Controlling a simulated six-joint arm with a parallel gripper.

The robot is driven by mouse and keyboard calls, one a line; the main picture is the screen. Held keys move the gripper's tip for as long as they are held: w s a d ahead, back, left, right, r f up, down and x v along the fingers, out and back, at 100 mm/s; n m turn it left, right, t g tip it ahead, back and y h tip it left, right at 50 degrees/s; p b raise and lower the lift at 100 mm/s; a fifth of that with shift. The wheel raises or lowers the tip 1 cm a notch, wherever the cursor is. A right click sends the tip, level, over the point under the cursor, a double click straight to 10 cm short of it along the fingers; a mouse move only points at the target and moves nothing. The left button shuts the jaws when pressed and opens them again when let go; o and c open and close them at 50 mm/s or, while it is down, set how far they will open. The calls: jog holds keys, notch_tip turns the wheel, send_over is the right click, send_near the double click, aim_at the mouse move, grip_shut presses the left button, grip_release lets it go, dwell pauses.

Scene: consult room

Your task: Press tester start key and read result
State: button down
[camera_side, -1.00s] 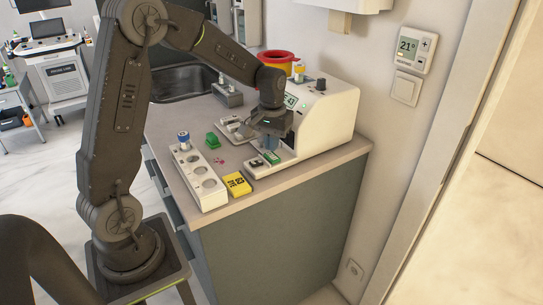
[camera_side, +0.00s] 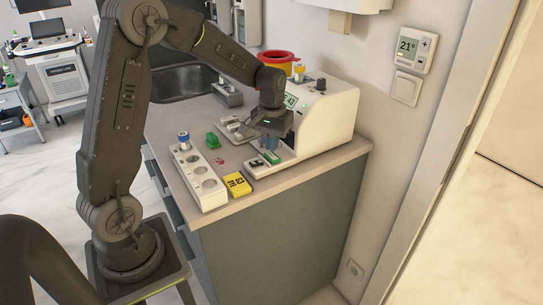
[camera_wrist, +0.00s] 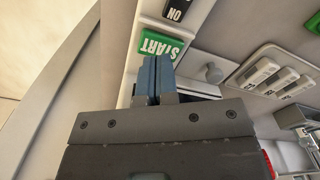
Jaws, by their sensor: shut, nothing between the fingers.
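The white tester (camera_side: 328,118) stands on the counter against the wall, with a small lit display (camera_side: 291,101) showing "43" in part; my arm hides some of it. Its green START key (camera_side: 272,157) is on the low front ledge, and the key (camera_wrist: 160,44) shows large in the wrist view with its lettering upside down. My gripper (camera_side: 270,146) is shut and empty, pointing down just above the key. In the wrist view the blue fingertips (camera_wrist: 154,60) lie together and overlap the key's edge; whether they touch it I cannot tell.
A dark ON switch (camera_wrist: 178,9) sits beside the key. A white rack (camera_side: 200,180) with a blue-capped tube (camera_side: 184,139), a yellow box (camera_side: 237,184) and a green block (camera_side: 212,140) stand on the counter. A red-and-yellow container (camera_side: 277,60) is behind.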

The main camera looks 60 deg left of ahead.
aim_at(272, 157)
jog(key=shift+f, duration=1.3)
jog(key=shift+r, duration=0.1)
dwell(0.3)
jog(key=shift+r, duration=3.4)
jog(key=shift+s+d+r, duration=0.1)
jog(key=shift+d+r, duration=0.05)
jog(key=shift+r, duration=0.05)
jog(key=s+d+r+m+t, duration=0.2)
jog(key=s+d+r+m, duration=0.1)
jog(key=s+d, duration=0.4)
jog(key=s+d+r+m+t, duration=0.3)
jog(key=s+d, duration=0.4)
jog(key=s, duration=0.5)
jog(key=shift+s+r+t, duration=0.3)
jog(key=shift+s+r, duration=0.05)
jog(key=shift+r, duration=0.45)
